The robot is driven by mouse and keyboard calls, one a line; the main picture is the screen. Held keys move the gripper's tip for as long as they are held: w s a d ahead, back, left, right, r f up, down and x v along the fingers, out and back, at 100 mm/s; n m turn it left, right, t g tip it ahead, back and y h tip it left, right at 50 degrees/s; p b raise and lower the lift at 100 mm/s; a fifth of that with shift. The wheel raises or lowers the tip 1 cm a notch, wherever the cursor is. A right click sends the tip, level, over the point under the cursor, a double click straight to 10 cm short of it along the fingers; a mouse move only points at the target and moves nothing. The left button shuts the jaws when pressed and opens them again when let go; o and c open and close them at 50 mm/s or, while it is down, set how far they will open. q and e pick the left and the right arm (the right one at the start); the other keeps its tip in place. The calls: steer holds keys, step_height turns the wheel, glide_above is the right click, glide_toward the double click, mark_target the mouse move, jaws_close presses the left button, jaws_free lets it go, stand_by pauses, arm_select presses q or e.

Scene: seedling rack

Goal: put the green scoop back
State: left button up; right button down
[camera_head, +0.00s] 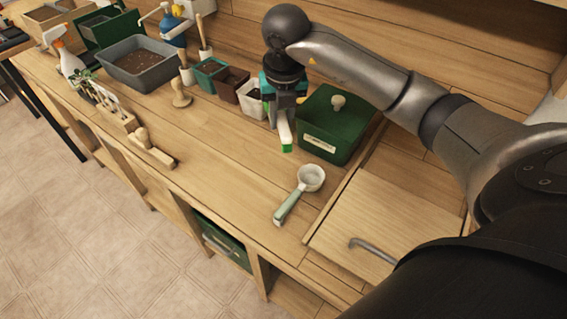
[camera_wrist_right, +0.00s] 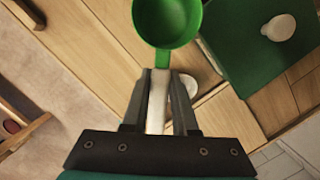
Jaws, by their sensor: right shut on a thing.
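The green scoop (camera_wrist_right: 167,22) has a round green bowl and a pale handle. My right gripper (camera_wrist_right: 160,90) is shut on that handle, with the bowl beyond the fingertips. In the head view my right gripper (camera_head: 284,116) is above the bench, just left of the green lidded box. A second scoop (camera_head: 311,178), with a whitish bowl and pale green handle, lies on the bench nearer me. My left gripper is not in view.
The green box (camera_head: 328,146) has a lid with a pale knob. Small pots (camera_head: 233,86) stand left of my right gripper. A grey soil tray (camera_head: 139,64), a spray bottle (camera_head: 68,60) and a wooden rack (camera_head: 117,112) are farther left. The bench's front middle is clear.

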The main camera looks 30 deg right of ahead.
glide_above(281, 169)
steer(key=f, duration=0.6)
steer(key=s+f+b, duration=0.1)
steer(key=f, duration=0.2)
steer(key=shift+a+f, duration=0.15)
steer(key=shift+f, duration=0.7)
steer(key=shift+s+x, duration=0.2)
steer(key=shift+x, duration=0.75)
steer(key=shift+s+x, duration=0.15)
steer(key=shift+x, duration=0.75)
steer(key=shift+a+f+b, duration=0.15)
steer(key=shift+b, duration=0.15)
steer(key=shift+f, duration=0.2)
steer(key=c, duration=0.7)
jaws_free()
steer(key=shift+r, duration=0.1)
steer(key=shift+r, duration=0.15)
steer(key=shift+r, duration=0.35)
steer(key=p+v, duration=0.2)
steer(key=v, duration=0.9)
steer(key=shift+s+r, duration=0.1)
steer(key=shift+r, duration=0.1)
